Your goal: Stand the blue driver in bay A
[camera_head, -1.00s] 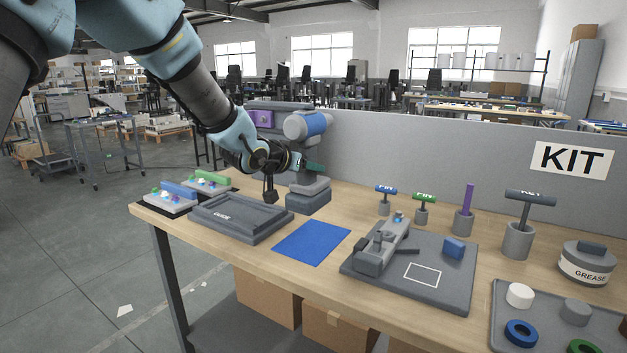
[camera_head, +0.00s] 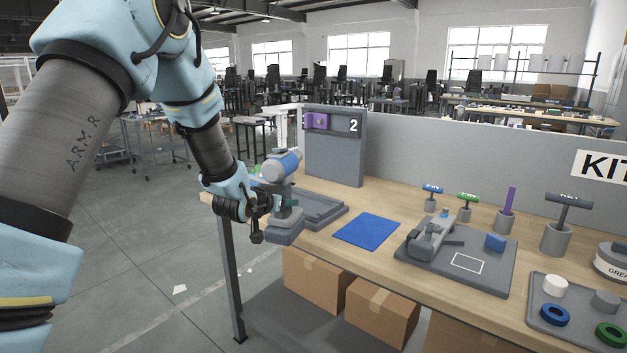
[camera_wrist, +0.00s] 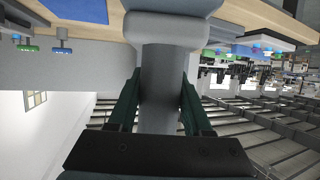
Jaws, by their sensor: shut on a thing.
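The blue driver (camera_head: 281,167) is a grey power tool with a blue band around its head and a block-like grey foot. My gripper (camera_head: 268,203) is shut on its grey handle and holds it roughly upright near the left end of the bench. In the wrist view the handle (camera_wrist: 162,85) stands between the two dark green fingers of my gripper (camera_wrist: 160,100). The driver hides part of the grey tray behind it. No bay marked A can be read. A grey upright panel (camera_head: 336,158) marked 2 stands at the back, with a purple block (camera_head: 318,121) on it.
A grey tray (camera_head: 335,213) lies behind the driver. A blue mat (camera_head: 367,230) is bare. A grey fixture plate (camera_head: 490,275) carries a clamp and a blue block (camera_head: 495,242). T-handled tools (camera_head: 568,200) stand in cups along the back. Open floor lies left of the bench.

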